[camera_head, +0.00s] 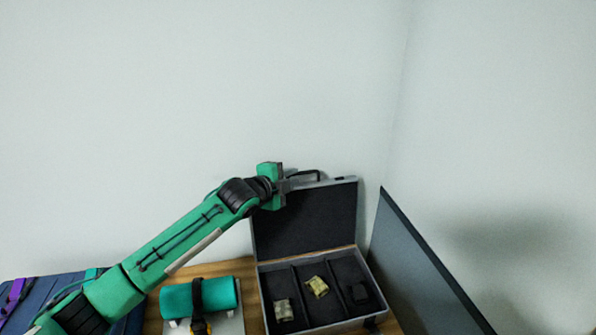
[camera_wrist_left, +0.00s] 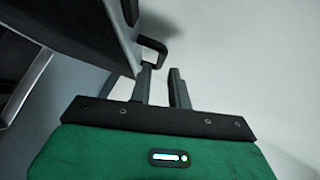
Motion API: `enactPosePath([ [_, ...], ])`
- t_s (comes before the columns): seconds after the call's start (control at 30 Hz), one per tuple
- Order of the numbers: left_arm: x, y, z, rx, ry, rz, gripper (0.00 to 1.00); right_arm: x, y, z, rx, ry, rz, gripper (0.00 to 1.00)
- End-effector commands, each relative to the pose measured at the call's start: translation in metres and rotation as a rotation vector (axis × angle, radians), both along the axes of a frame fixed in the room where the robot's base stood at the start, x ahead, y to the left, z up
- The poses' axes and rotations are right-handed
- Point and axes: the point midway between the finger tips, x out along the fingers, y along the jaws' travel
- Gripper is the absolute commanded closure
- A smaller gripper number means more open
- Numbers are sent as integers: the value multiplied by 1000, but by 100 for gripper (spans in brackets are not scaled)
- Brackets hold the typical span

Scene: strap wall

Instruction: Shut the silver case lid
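The silver case (camera_head: 262,290) stands on the wooden table with its lid (camera_head: 310,222) up, near upright against the back wall. The lid has a dark lining and a black handle (camera_head: 305,173) on its top edge. My left gripper (camera_head: 287,182) is at the lid's top edge, beside the handle. In the left wrist view the two fingers (camera_wrist_left: 163,88) are apart, with nothing seen between them. The left finger is close to the handle (camera_wrist_left: 153,46) and lid edge; I cannot tell whether it touches. My right gripper is out of view.
Small items (camera_head: 318,287) lie in the case's three compartments. A teal roll (camera_head: 217,294) with a black strap lies left of the case. A dark upright panel (camera_head: 425,270) stands close on the right. A blue case (camera_head: 40,300) with a purple strap is at far left.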

Motion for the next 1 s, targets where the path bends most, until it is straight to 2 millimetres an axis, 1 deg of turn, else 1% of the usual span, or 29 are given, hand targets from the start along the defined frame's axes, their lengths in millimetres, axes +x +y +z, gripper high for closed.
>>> enactPosePath([
  [0.03, 5, -5, 0, 0, 3, 0, 81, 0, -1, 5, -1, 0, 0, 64],
  [0.1, 12, -10, -2, -1, 1, 1, 81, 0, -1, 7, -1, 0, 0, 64],
  [0.3, 24, -19, -7, -1, 0, 1, 81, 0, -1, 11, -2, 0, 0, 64],
  [0.7, 27, -22, -10, 0, 0, 0, 81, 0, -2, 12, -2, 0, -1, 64],
  [0.73, 27, -22, -10, 0, 0, 0, 85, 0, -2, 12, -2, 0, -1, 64],
  [0.8, 27, -21, -10, 0, 0, 0, 99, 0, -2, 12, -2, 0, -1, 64],
  [1.0, 27, -21, -10, 0, 0, 0, 100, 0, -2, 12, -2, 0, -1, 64],
])
